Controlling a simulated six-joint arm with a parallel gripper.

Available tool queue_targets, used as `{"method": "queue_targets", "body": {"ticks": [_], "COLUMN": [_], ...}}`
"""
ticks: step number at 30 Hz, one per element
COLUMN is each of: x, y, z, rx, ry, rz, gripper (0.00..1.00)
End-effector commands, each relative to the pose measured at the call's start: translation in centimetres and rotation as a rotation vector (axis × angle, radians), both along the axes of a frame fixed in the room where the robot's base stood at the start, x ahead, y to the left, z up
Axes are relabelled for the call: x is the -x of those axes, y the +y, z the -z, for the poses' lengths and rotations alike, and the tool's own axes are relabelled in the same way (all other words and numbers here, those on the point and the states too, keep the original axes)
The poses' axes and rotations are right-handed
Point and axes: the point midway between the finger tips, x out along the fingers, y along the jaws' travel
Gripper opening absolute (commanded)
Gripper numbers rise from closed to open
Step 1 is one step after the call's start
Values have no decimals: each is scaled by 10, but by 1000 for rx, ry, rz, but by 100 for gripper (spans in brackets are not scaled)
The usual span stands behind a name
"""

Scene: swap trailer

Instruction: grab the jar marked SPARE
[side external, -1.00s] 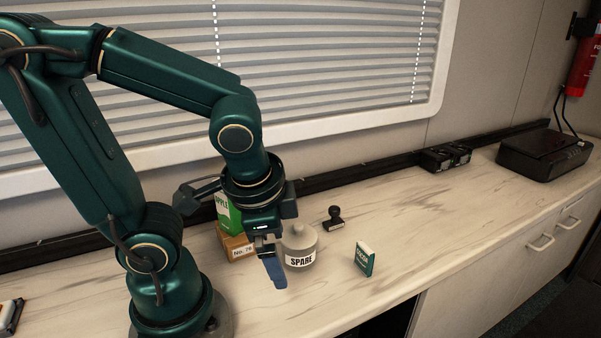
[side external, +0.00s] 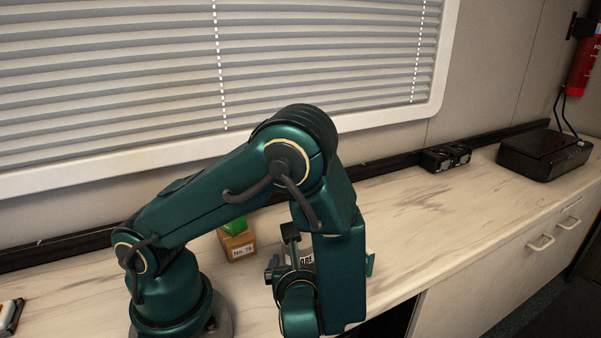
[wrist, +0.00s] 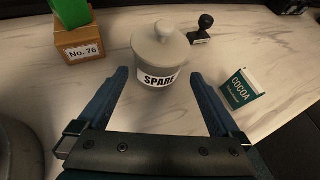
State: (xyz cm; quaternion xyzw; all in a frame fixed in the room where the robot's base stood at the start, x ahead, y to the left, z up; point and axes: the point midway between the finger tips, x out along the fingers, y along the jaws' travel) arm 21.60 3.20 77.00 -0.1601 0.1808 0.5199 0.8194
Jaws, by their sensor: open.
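The jar marked SPARE (wrist: 160,56) is pale grey with a knobbed lid and a white label. It stands upright on the counter in the wrist view, just beyond my open gripper (wrist: 157,90). The blue fingers are spread to either side of the jar's near side, with nothing held between them. In the side view my arm hides most of the jar, and only part of its label (side external: 307,259) shows. The fingers are mostly hidden there too.
A cardboard box marked No. 76 (wrist: 82,44) with a green carton (wrist: 71,12) on it stands left of the jar. A cocoa box (wrist: 239,90) stands to the right. A black device (side external: 545,153) sits far right.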

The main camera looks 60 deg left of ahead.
Motion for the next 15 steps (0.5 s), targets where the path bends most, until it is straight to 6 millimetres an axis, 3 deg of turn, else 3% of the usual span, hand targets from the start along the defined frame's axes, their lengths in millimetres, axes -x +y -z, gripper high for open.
{"method": "queue_targets", "body": {"ticks": [9,15], "x": [1,-7], "y": [9,28], "z": [6,13], "rx": [-116,-118], "ry": [30,32], "rz": [47,42], "gripper": [100,100]}}
